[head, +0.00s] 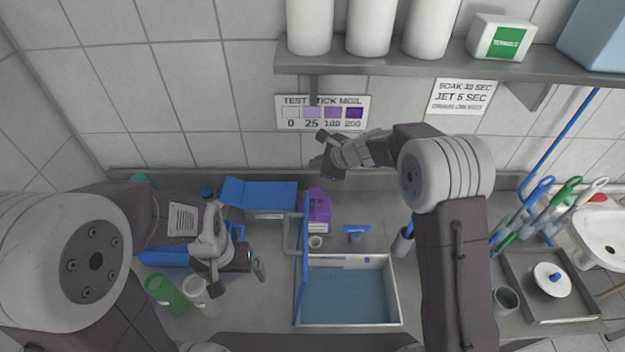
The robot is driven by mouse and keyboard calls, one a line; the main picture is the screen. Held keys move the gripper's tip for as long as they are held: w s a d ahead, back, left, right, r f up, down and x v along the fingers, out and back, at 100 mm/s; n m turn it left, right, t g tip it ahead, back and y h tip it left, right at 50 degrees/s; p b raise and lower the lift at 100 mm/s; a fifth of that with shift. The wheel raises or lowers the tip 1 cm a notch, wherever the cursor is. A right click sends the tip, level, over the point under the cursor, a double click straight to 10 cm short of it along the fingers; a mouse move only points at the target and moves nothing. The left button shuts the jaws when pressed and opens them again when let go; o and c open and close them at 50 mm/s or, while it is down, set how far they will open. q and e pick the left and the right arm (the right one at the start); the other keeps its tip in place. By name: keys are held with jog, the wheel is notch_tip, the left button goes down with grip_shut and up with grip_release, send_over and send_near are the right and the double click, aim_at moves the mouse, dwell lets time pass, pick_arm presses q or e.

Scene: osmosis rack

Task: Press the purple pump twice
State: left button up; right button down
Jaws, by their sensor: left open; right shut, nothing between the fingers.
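A purple pump bottle (319,213) stands upright behind the blue basin, with a white label low on its front. Its top is close below my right gripper in the picture; I cannot tell whether they touch. My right gripper (321,160) is shut and empty, in front of the back wall above the bottle. My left gripper (236,277) is open at the left, over the counter, well apart from the purple bottle.
A blue-bottomed basin (348,297) has an upright blue panel (301,260) at its left. A small cup (315,242) stands before the purple bottle. A blue box (260,196) is left of it. A green cup (165,292) stands near my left gripper. A shelf (430,62) overhangs the back.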

aim_at(318, 194)
jog(key=f+b, duration=0.5)
jog(key=s+f+b, duration=0.1)
jog(key=f+b, duration=0.1)
jog(key=shift+d+f+b, duration=0.35)
jog(key=shift+f+b, duration=0.4)
pick_arm(q)
notch_tip(318, 194, down, 8)
jog(key=shift+s+d+r, duration=0.15)
jog(key=shift+s+d, duration=0.25)
jog(key=shift+d, duration=0.05)
pick_arm(e)
jog(key=shift+r, duration=0.15)
dwell(0.8)
pick_arm(q)
jog(key=shift+f+b, duration=0.4)
jog(key=shift+f, duration=0.05)
pick_arm(e)
jog(key=shift+f, duration=0.45)
